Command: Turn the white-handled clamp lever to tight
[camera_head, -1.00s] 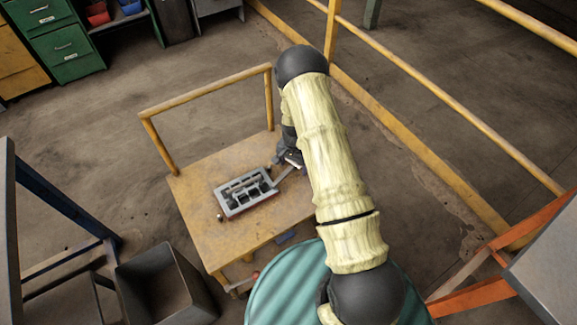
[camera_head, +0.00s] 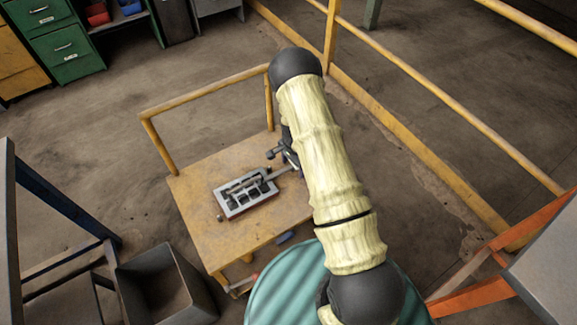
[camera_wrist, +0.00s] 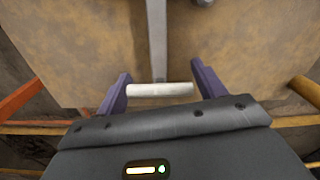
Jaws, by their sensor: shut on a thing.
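The clamp lever is a grey metal bar (camera_wrist: 156,40) ending in a white crosswise handle (camera_wrist: 160,90). In the wrist view my gripper (camera_wrist: 161,88) has a purple finger at each end of the white handle and is shut on it. In the head view the lever's bar (camera_head: 279,172) reaches from the grey clamp fixture (camera_head: 236,210) toward my gripper (camera_head: 288,155). My arm hides part of the gripper there, and the white handle cannot be made out in that view.
The fixture sits on a worn yellow cart top (camera_head: 200,185) with a raised rail (camera_head: 205,90) at the back. A grey bin (camera_head: 165,285) stands at the lower left and a teal ribbed drum (camera_head: 285,290) in front. Yellow railings (camera_head: 450,95) run along the right.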

